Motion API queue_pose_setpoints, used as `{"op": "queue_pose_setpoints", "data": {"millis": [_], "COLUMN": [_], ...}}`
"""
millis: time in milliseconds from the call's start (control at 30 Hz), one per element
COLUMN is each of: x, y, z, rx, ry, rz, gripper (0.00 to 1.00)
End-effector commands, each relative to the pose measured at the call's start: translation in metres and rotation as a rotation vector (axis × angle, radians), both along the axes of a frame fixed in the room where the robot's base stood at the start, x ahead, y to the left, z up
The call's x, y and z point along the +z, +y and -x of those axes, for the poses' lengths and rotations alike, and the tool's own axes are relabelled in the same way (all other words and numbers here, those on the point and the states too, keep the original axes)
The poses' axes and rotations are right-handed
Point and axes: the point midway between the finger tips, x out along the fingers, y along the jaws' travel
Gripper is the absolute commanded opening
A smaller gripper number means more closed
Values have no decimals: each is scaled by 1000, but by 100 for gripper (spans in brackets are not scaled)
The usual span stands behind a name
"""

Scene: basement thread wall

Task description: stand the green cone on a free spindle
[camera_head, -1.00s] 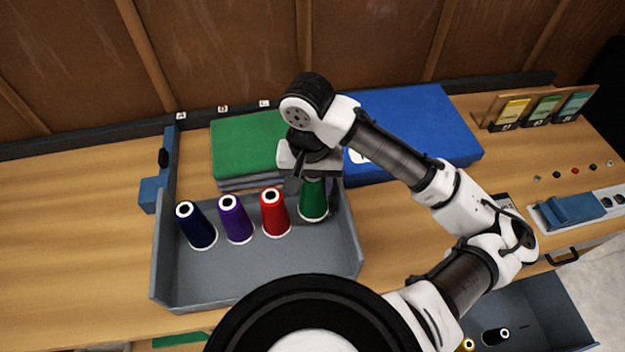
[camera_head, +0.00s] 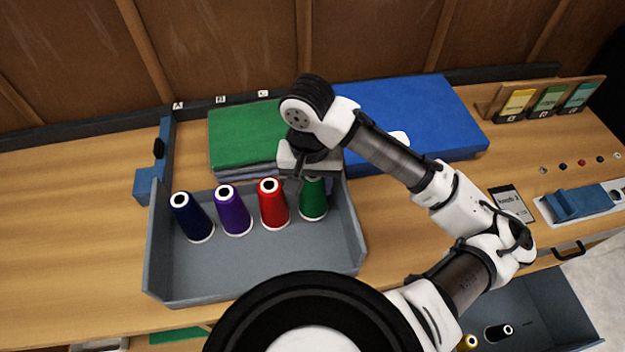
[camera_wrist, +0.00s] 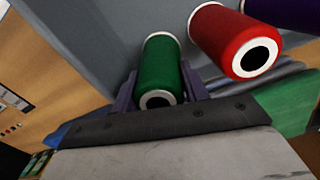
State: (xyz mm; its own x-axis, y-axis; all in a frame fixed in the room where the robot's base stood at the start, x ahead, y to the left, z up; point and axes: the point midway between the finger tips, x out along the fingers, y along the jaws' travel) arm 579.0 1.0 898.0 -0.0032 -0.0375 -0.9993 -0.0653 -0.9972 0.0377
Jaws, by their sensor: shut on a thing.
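The green cone (camera_head: 313,200) stands upright in the grey tray (camera_head: 270,284), at the right end of a row of cones. My gripper (camera_head: 311,180) is over it from above and shut on its upper part. In the wrist view the green cone (camera_wrist: 161,68) lies between the two fingers of my gripper (camera_wrist: 160,88), its dark top hole towards the camera. The top of the cone is partly hidden by my gripper in the head view. I cannot make out a free spindle in these frames.
Red (camera_head: 272,205), purple (camera_head: 233,212) and navy (camera_head: 192,218) cones stand left of the green one, the red close by. Green (camera_head: 240,140) and blue (camera_head: 420,120) folded stacks lie behind the tray. The tray's front is bare. A lower bin (camera_head: 545,310) holds more cones.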

Motion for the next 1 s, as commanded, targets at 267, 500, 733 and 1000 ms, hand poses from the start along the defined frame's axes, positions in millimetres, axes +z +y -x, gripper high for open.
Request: {"op": "queue_pose_setpoints", "data": {"millis": [267, 500, 733, 1000], "x": [0, -1, -7, -6], "y": [0, 0, 0, 0], "z": [1, 1, 1, 1], "rx": [0, 0, 0, 0], "ry": [0, 0, 1, 0], "rz": [0, 0, 0, 0], "gripper": [18, 18, 18, 56]}}
